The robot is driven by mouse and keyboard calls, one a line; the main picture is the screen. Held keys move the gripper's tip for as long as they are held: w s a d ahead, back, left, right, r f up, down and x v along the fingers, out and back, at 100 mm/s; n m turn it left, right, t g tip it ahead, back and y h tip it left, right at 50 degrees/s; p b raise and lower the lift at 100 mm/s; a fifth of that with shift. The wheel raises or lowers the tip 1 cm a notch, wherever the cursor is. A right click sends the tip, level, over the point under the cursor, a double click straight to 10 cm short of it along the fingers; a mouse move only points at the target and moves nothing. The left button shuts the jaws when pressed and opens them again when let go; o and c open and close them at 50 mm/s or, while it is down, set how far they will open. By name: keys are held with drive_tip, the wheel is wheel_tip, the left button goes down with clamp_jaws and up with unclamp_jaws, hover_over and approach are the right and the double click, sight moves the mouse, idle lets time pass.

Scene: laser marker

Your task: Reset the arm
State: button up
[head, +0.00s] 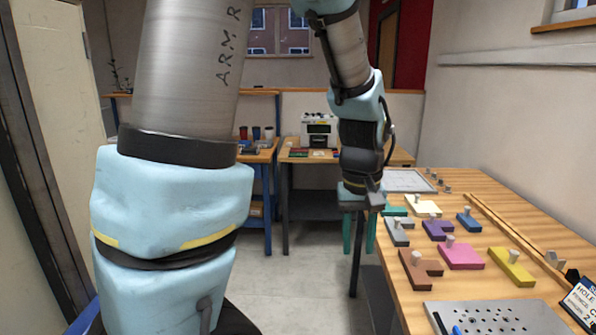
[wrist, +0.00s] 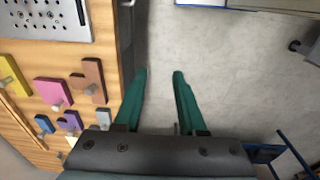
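My gripper (head: 359,232) hangs from my arm beside the left edge of the wooden table, pointing down. Its two green fingers are apart with nothing between them; in the wrist view the gripper (wrist: 161,75) shows bare grey floor between and beyond the fingertips. My arm spans the upper left and middle of the head view.
The wooden table (head: 400,297) at right carries colored puzzle pieces with knobs, such as a pink one (head: 461,256) and a brown one (head: 419,269), and a perforated metal plate (head: 497,318). A white machine (head: 319,130) stands on a back table. The floor (head: 300,275) is clear.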

drive_tip(key=a+f+t, duration=0.1)
drive_tip(key=a, duration=1.7)
drive_tip(key=shift+w+a+f, duration=0.15)
drive_tip(key=shift+w+a, duration=0.15)
drive_tip(key=shift+w, duration=0.1)
